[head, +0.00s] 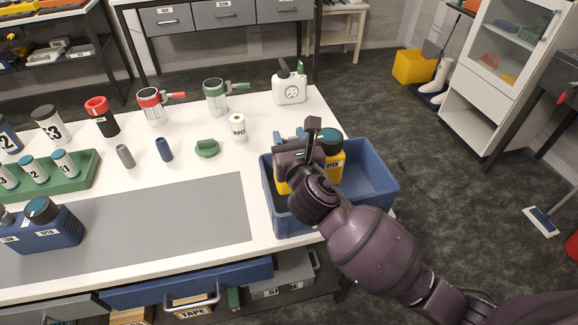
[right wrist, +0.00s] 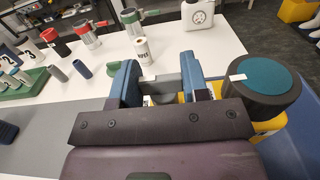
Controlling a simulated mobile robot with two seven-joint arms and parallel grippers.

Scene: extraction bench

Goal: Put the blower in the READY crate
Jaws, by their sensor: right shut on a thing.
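The knob also shows beside the fingers in the right wrist view (right wrist: 262,82). The blower is at the left part of the blue crate (head: 372,182), overlapping its back and left rim in the head view. I cannot tell whether it touches the crate floor. No READY label shows on the crate. My left gripper is not in view.
The crate sits at the right end of the white bench. A blue device (head: 45,232) with a similar knob stands at the left on the grey mat (head: 170,225). Cups, a paper roll (head: 239,128) and a white jug (head: 290,88) stand behind. The mat's right part is clear.

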